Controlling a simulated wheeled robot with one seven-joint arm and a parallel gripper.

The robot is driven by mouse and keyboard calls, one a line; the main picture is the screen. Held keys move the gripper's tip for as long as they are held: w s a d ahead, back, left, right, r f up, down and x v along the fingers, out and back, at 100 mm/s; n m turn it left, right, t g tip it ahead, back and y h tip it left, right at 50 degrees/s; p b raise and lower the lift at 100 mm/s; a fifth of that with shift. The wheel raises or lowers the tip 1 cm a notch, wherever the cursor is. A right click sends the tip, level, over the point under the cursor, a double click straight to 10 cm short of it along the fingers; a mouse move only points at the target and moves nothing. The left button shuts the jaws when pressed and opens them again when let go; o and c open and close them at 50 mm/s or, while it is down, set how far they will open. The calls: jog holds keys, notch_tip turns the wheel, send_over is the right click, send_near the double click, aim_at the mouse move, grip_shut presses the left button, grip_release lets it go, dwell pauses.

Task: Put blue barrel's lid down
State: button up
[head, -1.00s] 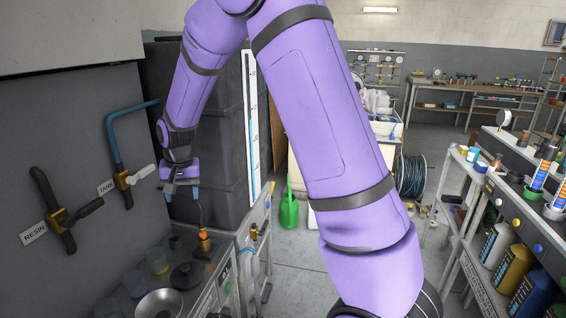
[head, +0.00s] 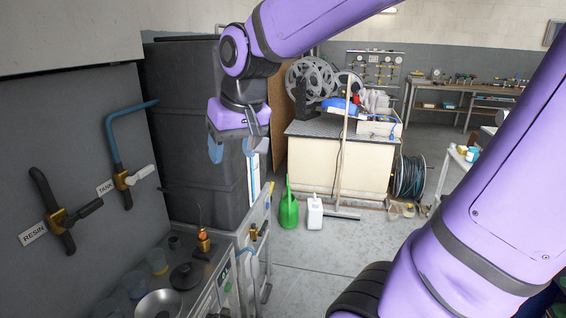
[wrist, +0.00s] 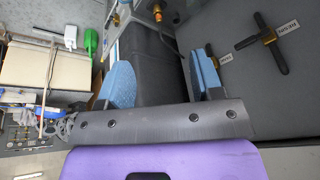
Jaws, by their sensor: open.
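My gripper (head: 232,150) is open and empty, in front of the tall dark tank; its two blue fingers are spread, with nothing between them. The wrist view also shows the open fingers (wrist: 163,82). I cannot make out a blue barrel or its lid for sure. A blue object (head: 340,104) lies on the far workbench, but I cannot tell what it is. A dark round flat piece (head: 186,277) lies on the near-left bench, well below my gripper. My own arm hides much of the right side.
The dark tank (head: 195,190) and wall pipe valves (head: 58,216) stand at left. A green watering can (head: 288,210) and white jug (head: 314,212) stand on the floor. The far workbench (head: 340,158) carries grey reels (head: 312,78). The middle floor is clear.

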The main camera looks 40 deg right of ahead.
jog(key=s+d+n+t, duration=0.1)
jog(key=s, duration=1.1)
jog(key=shift+s+r+n, duration=0.25)
jog(key=shift+r+n, duration=0.05)
jog(key=shift+r, duration=0.1)
dwell(0.7)
